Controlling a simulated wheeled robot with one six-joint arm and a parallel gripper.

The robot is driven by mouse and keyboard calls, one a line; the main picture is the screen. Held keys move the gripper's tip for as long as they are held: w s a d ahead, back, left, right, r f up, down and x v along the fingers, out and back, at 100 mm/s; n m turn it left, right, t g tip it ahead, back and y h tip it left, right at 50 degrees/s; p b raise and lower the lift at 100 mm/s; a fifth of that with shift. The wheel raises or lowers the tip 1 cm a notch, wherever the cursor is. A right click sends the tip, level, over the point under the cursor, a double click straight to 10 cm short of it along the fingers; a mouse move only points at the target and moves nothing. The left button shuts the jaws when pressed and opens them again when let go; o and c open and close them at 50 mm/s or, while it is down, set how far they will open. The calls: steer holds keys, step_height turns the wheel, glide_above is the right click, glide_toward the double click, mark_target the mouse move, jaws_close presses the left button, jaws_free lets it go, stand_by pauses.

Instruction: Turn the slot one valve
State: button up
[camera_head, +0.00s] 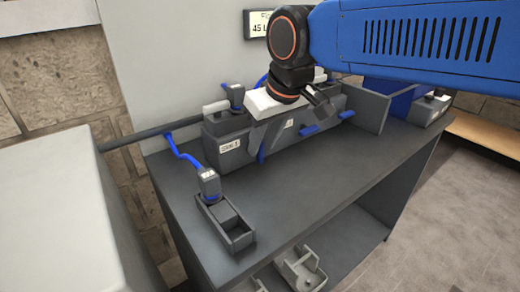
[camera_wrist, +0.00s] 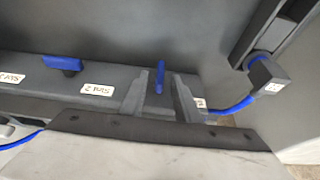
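A dark grey valve block (camera_head: 300,127) stands on the bench along the wall, with a slot 1 label (camera_head: 230,145) at its left end. The blue slot one handle (camera_wrist: 160,76) shows narrow and upright in the wrist view, between my two fingers. My gripper (camera_head: 263,140) is at the block's front, just right of the slot 1 label. Its fingers (camera_wrist: 160,88) are open, with a gap on each side of the handle. In the wrist view the slot 1 label (camera_wrist: 200,103) is mostly hidden behind a finger.
A connector with a blue cable (camera_head: 208,182) stands in a small tray (camera_head: 240,236) at the bench's front left. The bench top (camera_head: 330,175) is clear in front.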

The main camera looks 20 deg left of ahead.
mark_target(263, 143)
steer(key=shift+x, duration=1.65)
steer(key=shift+c, duration=0.6)
jaws_close()
